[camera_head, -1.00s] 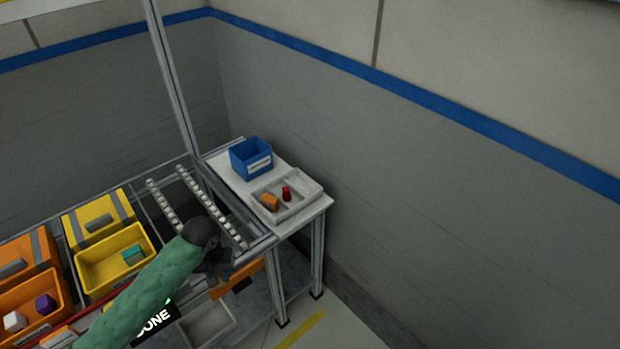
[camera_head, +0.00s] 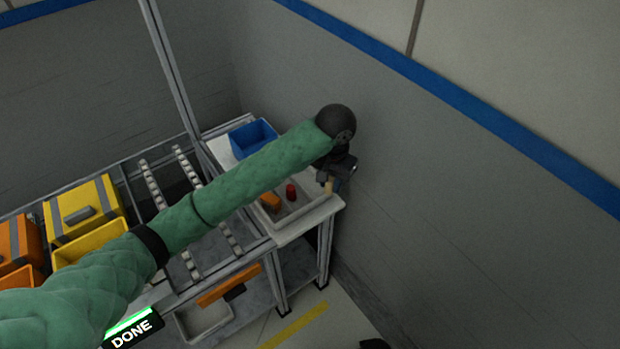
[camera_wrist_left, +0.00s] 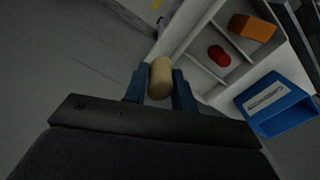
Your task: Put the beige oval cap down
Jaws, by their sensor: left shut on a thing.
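The beige oval cap (camera_wrist_left: 160,78) is held between the blue fingers of my left gripper (camera_wrist_left: 160,88) in the left wrist view. The tray also shows in the left wrist view (camera_wrist_left: 196,35), beyond the cap.
A red piece (camera_head: 291,192) and an orange block (camera_head: 271,202) sit in tray compartments. A blue bin (camera_head: 252,139) stands behind the tray on the table. A grey wall is close to the right.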

